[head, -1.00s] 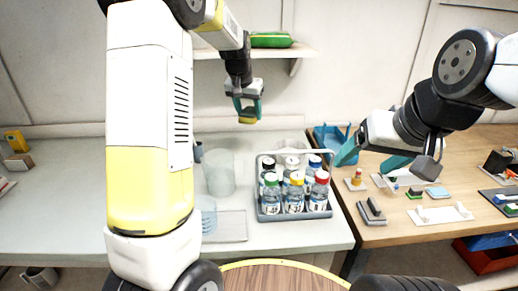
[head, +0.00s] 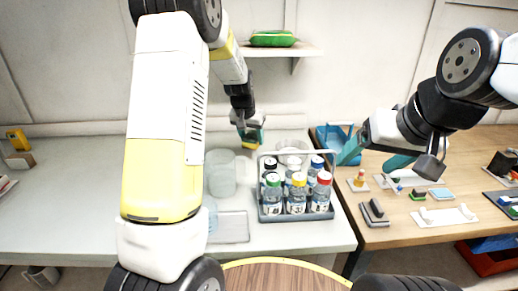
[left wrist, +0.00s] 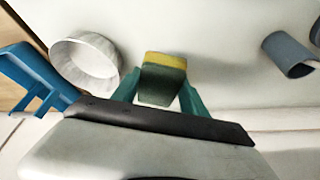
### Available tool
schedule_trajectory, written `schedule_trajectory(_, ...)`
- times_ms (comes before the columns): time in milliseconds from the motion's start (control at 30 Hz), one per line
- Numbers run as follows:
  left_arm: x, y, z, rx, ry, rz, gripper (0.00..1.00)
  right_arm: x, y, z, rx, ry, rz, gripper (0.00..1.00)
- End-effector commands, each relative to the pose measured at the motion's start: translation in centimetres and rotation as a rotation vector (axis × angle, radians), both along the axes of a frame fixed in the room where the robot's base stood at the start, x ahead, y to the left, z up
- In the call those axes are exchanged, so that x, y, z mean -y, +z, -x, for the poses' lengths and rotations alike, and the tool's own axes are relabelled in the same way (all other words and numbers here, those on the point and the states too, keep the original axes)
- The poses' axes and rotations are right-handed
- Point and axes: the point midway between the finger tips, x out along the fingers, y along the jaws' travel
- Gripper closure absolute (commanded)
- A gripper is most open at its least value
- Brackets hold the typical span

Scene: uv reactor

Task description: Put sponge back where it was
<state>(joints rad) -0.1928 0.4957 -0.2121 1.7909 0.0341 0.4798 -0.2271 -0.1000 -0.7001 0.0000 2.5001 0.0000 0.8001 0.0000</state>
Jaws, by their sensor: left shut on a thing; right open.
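The sponge (left wrist: 163,78), yellow on one side and dark green on the other, is between the fingers of my left gripper (left wrist: 158,98). My left gripper is shut on it. In the head view the left gripper (head: 250,133) is low over the back of the white counter, behind the bottle rack, with the yellow of the sponge (head: 250,145) showing below it. Whether the sponge touches the counter I cannot tell. My right gripper (head: 375,155) is open and empty above the wooden table at the right.
A grey rack (head: 265,213) of several capped bottles stands just in front. A clear beaker (head: 221,180) stands to the left. A white round bowl (left wrist: 85,62) and a blue bin (left wrist: 30,80) are close by. A shelf (head: 300,50) holds a green packet (head: 272,39).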

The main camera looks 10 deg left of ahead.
Motion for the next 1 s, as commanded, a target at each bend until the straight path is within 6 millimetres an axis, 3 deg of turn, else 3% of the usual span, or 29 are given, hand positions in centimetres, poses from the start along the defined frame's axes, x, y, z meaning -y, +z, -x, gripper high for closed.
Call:
schedule_trajectory(100, -0.1, -2.0, 0.0, -0.001, 0.003, 0.001, 0.81, 0.0, 0.0, 0.0, 0.000, 0.000, 0.000, 0.21)
schedule_trajectory(333, 0.0, -3.9, 0.0, -0.001, 0.001, 0.000, 0.81, 0.0, 0.0, 0.0, 0.000, 0.000, 0.000, 0.21)
schedule_trajectory(500, 0.0, -6.3, 0.0, 0.000, 0.001, 0.000, 0.81, 0.0, 0.0, 0.0, 0.000, 0.000, 0.000, 0.21)
schedule_trajectory(900, 0.0, -6.9, 0.0, 0.001, 0.001, 0.001, 0.81, 0.0, 0.0, 0.0, 0.000, 0.000, 0.000, 0.21)
schedule_trajectory(933, 0.0, -6.9, 0.0, 0.002, 0.001, 0.001, 0.43, 0.0, 0.0, 0.0, 0.000, 0.000, 0.000, 0.21)
schedule_trajectory(1000, 0.0, -6.9, 0.0, 0.002, 0.001, 0.001, 0.29, 0.0, 0.0, 0.0, 0.000, 0.000, 0.000, 0.21)
